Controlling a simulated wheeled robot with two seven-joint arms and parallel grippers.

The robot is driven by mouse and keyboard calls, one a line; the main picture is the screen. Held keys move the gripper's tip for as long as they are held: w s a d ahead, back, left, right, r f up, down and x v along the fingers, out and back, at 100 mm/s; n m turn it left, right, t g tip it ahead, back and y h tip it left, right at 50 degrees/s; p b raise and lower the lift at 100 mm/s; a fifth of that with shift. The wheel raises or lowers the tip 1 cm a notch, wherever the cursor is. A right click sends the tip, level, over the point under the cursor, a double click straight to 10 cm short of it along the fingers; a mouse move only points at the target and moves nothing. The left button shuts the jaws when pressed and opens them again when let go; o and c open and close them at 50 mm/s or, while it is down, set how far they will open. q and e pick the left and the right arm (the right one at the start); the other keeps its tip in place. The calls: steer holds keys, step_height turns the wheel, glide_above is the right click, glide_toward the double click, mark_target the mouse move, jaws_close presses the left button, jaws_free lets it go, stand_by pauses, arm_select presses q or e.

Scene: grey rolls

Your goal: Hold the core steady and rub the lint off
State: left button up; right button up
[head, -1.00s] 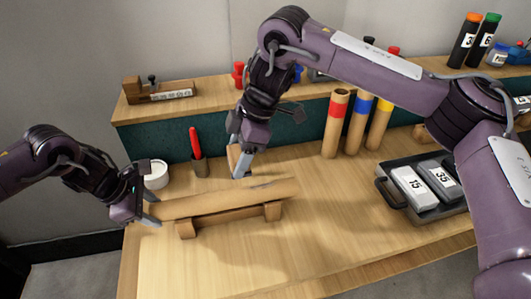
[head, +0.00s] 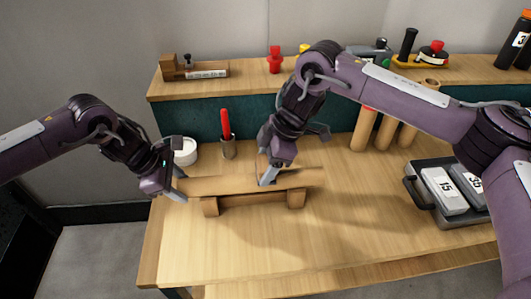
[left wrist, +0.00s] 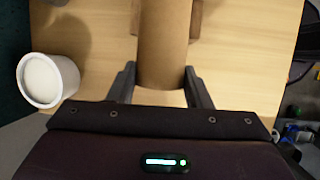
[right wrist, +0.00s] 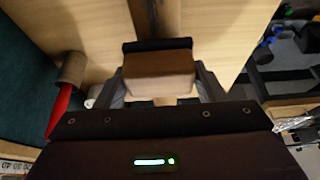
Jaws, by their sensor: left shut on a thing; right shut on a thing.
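The core, a brown cardboard tube (head: 225,186), lies level on a wooden cradle (head: 252,199). My left gripper (head: 178,190) is shut on its left end; in the left wrist view the fingers (left wrist: 160,88) sit either side of the tube (left wrist: 163,45). My right gripper (head: 267,177) is over the core, right of its middle. It is shut on a brown block with a dark pad edge (right wrist: 158,74). The block is at the core's top; whether it touches is hard to tell. I cannot make out the lint now.
A white cup (head: 185,152) and a holder with a red-handled tool (head: 227,147) stand behind the core. Several upright tubes (head: 385,132) stand at the back right. A dark tray (head: 420,190) with labelled grey blocks is at the right. The table front is clear.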

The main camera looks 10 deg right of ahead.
mark_target(296, 172)
steer(key=shift+d, duration=4.9)
steer(key=shift+c, duration=0.4)
steer(key=shift+a+f, duration=0.15)
steer(key=shift+a, duration=4.65)
steer(key=shift+a+r, duration=0.15)
steer(key=shift+r, duration=0.1)
steer(key=shift+w+r, duration=0.1)
steer(key=shift+r, duration=3.85)
arm_select(q)
steer(key=o, duration=1.1)
